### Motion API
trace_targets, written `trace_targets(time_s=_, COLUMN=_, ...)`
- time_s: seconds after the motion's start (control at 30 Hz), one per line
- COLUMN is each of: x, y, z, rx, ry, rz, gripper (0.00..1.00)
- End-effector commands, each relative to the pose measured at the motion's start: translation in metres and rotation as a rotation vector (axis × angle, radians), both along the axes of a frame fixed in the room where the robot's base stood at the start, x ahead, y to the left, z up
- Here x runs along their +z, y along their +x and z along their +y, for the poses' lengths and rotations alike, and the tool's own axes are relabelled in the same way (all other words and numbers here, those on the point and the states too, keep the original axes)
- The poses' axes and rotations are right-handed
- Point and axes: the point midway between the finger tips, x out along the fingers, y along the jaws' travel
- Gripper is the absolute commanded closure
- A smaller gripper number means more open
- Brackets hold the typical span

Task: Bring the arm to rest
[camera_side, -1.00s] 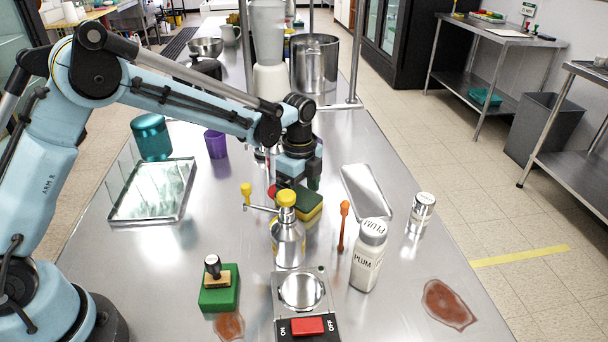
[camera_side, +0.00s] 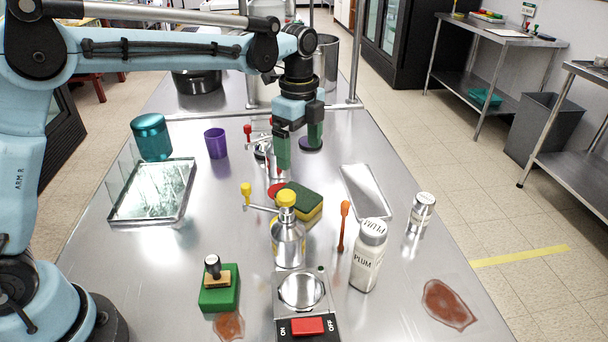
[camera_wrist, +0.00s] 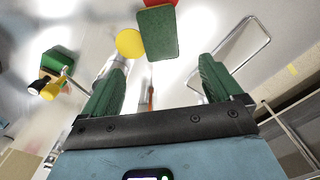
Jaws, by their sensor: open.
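My gripper (camera_side: 298,152) hangs open and empty above the steel table (camera_side: 420,285), pointing down, with its two green fingers apart. In the wrist view its fingers (camera_wrist: 160,85) stand wide apart with nothing held between them. A green and yellow sponge (camera_side: 302,201) lies on the table in front of and below the gripper. It also shows in the wrist view as a green block (camera_wrist: 158,35). A yellow-topped pump bottle (camera_side: 288,244) stands in front of the sponge. A red-topped pump bottle (camera_side: 276,166) is partly hidden behind the gripper.
A glassy rack tray (camera_side: 150,205), teal jar (camera_side: 151,140) and purple cup (camera_side: 216,144) stand left. A metal tray (camera_side: 366,192), orange-handled tool (camera_side: 343,225), plum shaker (camera_side: 368,262) and metal shaker (camera_side: 421,214) stand right. A stamp on a green block (camera_side: 219,298) and a switch box (camera_side: 302,295) are in front.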

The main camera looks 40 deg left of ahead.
Motion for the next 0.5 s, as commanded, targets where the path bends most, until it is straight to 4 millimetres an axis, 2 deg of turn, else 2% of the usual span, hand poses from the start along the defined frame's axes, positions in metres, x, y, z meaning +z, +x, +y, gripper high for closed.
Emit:
trace_targets(time_s=0.33, x=0.0034, y=-0.0001, z=0.0, rx=0.0, ry=0.0, rz=0.0, gripper=0.07)
trace_targets(time_s=0.5, x=-0.0012, y=0.0001, z=0.0, rx=0.0, ry=0.0, rz=0.0, gripper=0.07)
